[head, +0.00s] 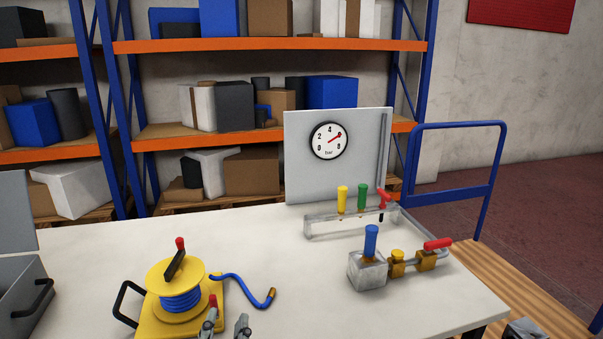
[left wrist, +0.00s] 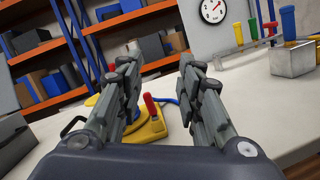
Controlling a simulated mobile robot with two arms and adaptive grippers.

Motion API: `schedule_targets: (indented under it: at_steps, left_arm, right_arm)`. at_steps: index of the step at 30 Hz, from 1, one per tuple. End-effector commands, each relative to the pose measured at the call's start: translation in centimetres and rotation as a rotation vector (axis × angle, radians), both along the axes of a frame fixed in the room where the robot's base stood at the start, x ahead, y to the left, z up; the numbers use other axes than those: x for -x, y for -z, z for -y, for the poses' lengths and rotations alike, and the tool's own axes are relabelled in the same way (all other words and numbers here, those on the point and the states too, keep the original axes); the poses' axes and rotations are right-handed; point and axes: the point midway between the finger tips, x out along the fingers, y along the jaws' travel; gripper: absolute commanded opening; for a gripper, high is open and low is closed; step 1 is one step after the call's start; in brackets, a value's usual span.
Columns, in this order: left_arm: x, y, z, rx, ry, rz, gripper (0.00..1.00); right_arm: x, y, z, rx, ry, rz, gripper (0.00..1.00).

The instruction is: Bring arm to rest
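My left gripper (head: 226,327) shows at the bottom edge of the head view, by the front right corner of the yellow reel's base. In the left wrist view my left gripper (left wrist: 160,58) has its two fingers wide apart with nothing held between them. A red-topped peg (left wrist: 150,106) on the yellow base shows in the gap between the fingers, beyond them; it also shows in the head view (head: 213,301). A grey metal part (head: 525,329) is cut off at the bottom right of the head view; it may be my right gripper, and its fingers cannot be made out.
The yellow reel (head: 178,273) with blue hose (head: 250,290) stands on the white table (head: 290,258). A grey box (head: 20,290) is at left.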

Motion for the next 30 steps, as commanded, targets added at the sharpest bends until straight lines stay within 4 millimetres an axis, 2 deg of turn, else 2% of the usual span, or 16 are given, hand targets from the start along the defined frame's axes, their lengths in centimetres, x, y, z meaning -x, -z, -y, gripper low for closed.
schedule_targets:
  at_steps: [3,7,11,14,17,21,24,30]
  left_arm:
    - [1.1,-1.8,3.4,-0.368,0.109,0.084,0.33]
    - [2.7,-0.9,7.5,-0.787,0.238,0.145,0.33]
    - [4.6,2.9,10.5,-1.203,0.382,0.168,0.33]
    - [6.3,7.2,11.2,-1.512,0.508,0.159,0.33]
    - [8.2,12.1,10.3,-1.806,0.657,0.122,0.33]
    - [11.3,18.3,6.5,-2.153,0.889,0.031,0.33]
    - [13.4,21.2,3.1,-2.324,1.045,-0.049,0.33]
    - [17.4,24.5,-3.6,-2.535,1.341,-0.225,0.33]
  right_arm:
    - [0.0,0.0,0.0,0.0,0.0,0.0,0.4]
    - [0.0,0.0,0.0,0.0,0.0,0.0,0.4]
    - [0.0,0.0,0.0,0.0,0.0,0.0,0.4]
    - [0.0,0.0,0.0,0.0,0.0,0.0,0.4]
    - [0.0,0.0,0.0,-0.001,0.0,0.0,0.4]
    - [0.0,0.0,0.0,-0.001,0.0,0.0,0.4]
    - [0.0,0.0,0.0,-0.001,0.0,0.0,0.4]
    - [0.0,0.0,0.0,-0.001,0.0,0.0,0.4]
